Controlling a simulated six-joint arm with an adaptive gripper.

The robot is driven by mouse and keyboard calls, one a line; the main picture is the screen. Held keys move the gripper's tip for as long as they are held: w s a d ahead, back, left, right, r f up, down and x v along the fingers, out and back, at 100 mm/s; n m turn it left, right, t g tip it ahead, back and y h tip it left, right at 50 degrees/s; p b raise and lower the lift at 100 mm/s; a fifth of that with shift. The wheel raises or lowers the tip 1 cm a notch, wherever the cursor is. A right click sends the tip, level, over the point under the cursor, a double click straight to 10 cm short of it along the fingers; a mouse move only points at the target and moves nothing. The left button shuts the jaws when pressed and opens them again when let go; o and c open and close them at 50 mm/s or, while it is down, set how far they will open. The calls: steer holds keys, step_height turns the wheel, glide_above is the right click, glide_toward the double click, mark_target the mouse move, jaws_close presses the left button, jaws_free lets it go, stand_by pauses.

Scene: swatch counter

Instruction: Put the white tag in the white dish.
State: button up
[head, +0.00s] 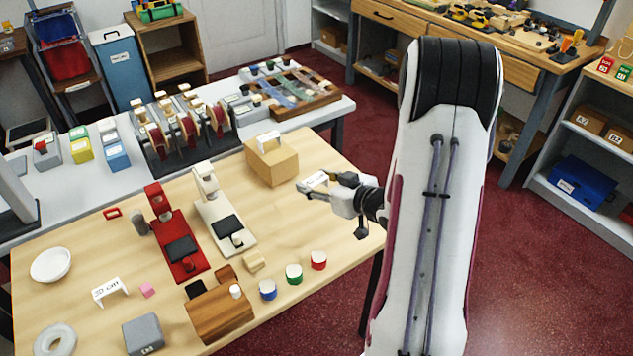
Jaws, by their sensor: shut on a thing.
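My gripper (318,189) is above the right end of the wooden table, just right of the wooden box. It is shut on a small white piece with dark marks, which looks like the white tag (312,181). The fingers partly cover it. The white dish (50,265) is a shallow round bowl at the far left of the same table. It looks empty and is well away from my gripper.
Red (178,245) and white (224,222) devices stand mid-table, between gripper and dish. A wooden box (272,164), a wooden block (220,310), coloured pots (293,274), a white sign (109,290), a grey box (143,334) and a pale ring (55,339) also stand there.

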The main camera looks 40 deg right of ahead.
mark_target(317, 180)
steer(key=shift+r, duration=0.1)
stand_by(0.3)
step_height(317, 180, up, 9)
steer(key=shift+r, duration=0.1)
steer(key=shift+w+r, duration=0.1)
steer(key=shift+r, duration=0.1)
steer(key=w+a+n+y, duration=0.2)
steer(key=w+a, duration=0.5)
steer(key=a, duration=0.3)
steer(key=w+a+n+g+y, duration=0.1)
steer(key=w+a, duration=0.6)
steer(key=a, duration=0.3)
steer(key=w+a+n+y, duration=0.2)
steer(key=w+a, duration=0.4)
steer(key=a, duration=0.3)
steer(key=a+n+g+y, duration=0.3)
steer(key=a, duration=3.3)
steer(key=shift+s+a+f, duration=0.1)
steer(key=shift+s+f, duration=0.1)
steer(key=shift+f, duration=0.65)
steer(key=shift+s+a+f, duration=0.15)
steer(key=shift+f, duration=0.75)
steer(key=shift+s+a+f, duration=0.1)
steer(key=shift+s+f, duration=0.1)
steer(key=shift+f, duration=0.65)
